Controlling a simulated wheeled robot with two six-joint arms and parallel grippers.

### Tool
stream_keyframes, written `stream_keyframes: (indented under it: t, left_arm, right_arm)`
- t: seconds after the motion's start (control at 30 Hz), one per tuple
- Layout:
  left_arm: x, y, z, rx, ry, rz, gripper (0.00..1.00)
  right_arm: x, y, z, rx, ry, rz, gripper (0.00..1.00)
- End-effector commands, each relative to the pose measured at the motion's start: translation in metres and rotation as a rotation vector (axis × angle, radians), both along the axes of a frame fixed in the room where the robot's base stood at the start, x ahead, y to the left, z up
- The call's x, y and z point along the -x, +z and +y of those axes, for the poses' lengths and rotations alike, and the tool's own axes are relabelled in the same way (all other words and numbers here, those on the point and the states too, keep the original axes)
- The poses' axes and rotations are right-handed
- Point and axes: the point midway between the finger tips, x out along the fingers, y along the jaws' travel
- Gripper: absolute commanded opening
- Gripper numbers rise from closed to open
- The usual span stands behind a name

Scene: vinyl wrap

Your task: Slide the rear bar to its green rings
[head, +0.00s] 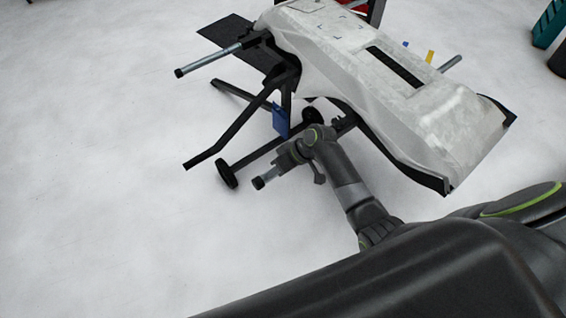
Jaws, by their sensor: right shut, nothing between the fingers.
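A stand with black legs (232,128) holds a large pale bumper-like panel (330,45). The far bar (210,60) is long and bare. I cannot tell which one is the rear bar. No green rings can be made out. My right gripper is shut and empty, close to the near bar; whether it touches the bar is unclear. My left gripper is not in view.
A black wheel (227,174) and an angled leg of the stand lie low, near my right gripper. A blue tag (280,120) hangs from the stand. A dark mat (228,38) lies behind. Teal bins (552,24) stand far right. The pale floor to the left is clear.

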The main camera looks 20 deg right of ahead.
Motion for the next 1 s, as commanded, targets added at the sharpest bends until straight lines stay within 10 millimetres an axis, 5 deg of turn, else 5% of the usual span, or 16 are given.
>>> stream_keyframes:
  t: [1.0]
  left_arm:
    - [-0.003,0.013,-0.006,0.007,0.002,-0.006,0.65]
  right_arm:
    - [0.005,0.000,0.017,0.000,0.000,0.000,0.00]
